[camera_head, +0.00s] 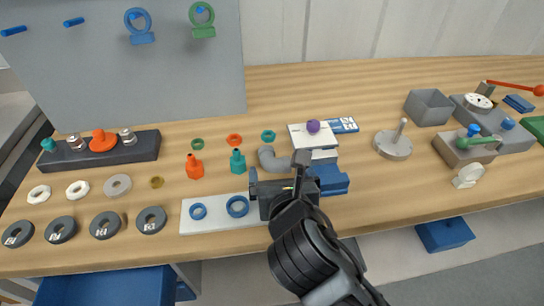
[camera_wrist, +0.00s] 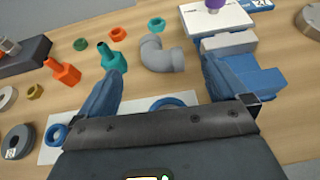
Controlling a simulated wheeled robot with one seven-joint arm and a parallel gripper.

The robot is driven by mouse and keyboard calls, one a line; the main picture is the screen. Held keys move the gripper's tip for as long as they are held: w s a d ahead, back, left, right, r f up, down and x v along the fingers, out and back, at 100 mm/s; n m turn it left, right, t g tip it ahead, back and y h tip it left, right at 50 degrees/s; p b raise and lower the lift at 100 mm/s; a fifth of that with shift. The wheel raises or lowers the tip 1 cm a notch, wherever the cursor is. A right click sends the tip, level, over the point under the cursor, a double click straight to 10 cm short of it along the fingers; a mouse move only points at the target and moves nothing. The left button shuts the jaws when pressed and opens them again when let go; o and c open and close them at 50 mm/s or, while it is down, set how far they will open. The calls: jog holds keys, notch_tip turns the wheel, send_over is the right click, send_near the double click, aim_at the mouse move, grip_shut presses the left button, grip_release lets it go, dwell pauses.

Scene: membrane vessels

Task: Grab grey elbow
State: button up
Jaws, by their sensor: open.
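The grey elbow (camera_head: 272,160) is a short bent pipe fitting lying on the wooden table, just beyond my gripper in the head view. In the wrist view the elbow (camera_wrist: 162,55) lies ahead of the fingers, in line with the gap between them and apart from both. My gripper (camera_head: 277,172) is open and empty, above the table near the white plate; its two blue-grey fingers also show in the wrist view (camera_wrist: 160,82). In the head view the gripper stands close in front of the elbow and may hide part of it.
Left of the elbow stand a teal nozzle (camera_head: 238,162) and an orange nozzle (camera_head: 194,167). Right of it are a blue block (camera_head: 332,181) and a white box with a purple knob (camera_head: 313,127). A white plate with blue rings (camera_head: 218,224) lies in front.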

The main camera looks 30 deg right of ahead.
aim_at(276, 160)
jog(key=x, duration=0.7)
jog(key=shift+a+f, duration=0.1)
jog(key=shift+f, duration=0.1)
jog(key=shift+s, duration=0.1)
jog(key=c, duration=1)
jog(key=shift+r, duration=0.1)
